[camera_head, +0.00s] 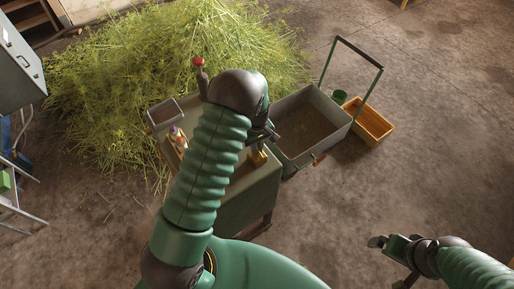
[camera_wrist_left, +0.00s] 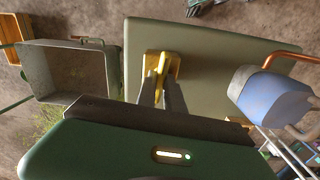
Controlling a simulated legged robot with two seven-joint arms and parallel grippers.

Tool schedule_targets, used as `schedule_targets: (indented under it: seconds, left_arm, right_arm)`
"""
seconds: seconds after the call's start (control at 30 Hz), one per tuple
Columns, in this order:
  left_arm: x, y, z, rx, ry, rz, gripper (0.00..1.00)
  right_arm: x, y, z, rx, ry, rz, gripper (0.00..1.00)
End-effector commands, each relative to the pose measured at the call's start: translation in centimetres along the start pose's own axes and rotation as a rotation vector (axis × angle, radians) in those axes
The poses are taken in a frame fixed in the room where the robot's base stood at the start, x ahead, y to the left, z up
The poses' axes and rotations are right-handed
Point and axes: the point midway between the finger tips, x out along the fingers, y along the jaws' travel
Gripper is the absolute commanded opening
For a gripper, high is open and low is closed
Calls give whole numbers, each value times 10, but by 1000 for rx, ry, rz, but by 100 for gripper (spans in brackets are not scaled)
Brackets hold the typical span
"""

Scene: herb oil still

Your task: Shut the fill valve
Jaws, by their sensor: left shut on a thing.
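A yellow lever (camera_wrist_left: 163,66) stands up from a small brass-coloured block on the grey-green bench top (camera_wrist_left: 205,50) in the left wrist view. I take it for the fill valve's handle. My left gripper (camera_wrist_left: 160,88) is shut on this lever, with its two fingers on either side. In the head view the yellow block (camera_head: 258,157) shows beside my left wrist, and my arm hides much of the bench (camera_head: 255,190). My right gripper (camera_head: 380,242) is away from the bench at the lower right, and its jaw opening is unclear.
A grey open bin (camera_head: 345,112) with a green handle frame stands right of the bench, with an orange crate (camera_head: 370,122) beside it. A large herb heap (camera_head: 130,80) lies behind. A blue-and-white vessel (camera_wrist_left: 275,95) and copper pipe (camera_wrist_left: 290,54) are near the bench's edge.

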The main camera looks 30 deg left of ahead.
Motion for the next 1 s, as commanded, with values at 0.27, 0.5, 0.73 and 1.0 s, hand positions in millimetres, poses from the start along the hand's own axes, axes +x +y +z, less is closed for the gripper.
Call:
schedule_targets:
  seconds: [0.27, 0.5, 0.73, 1.0]
  left_arm:
    - [4, -2, 6, -119, -13, -11, 0]
    - [4, -2, 6, -155, -14, -10, 0]
    - [4, -2, 6, -158, -13, -10, 0]
    - [4, -2, 6, -157, -12, -8, 32]
  right_arm:
    - [1, 0, 0, 0, 0, 0, 95]
    - [1, 0, 0, 0, 0, 0, 95]
    - [1, 0, 0, 0, 0, 0, 95]
    - [0, 0, 0, 0, 0, 0, 95]
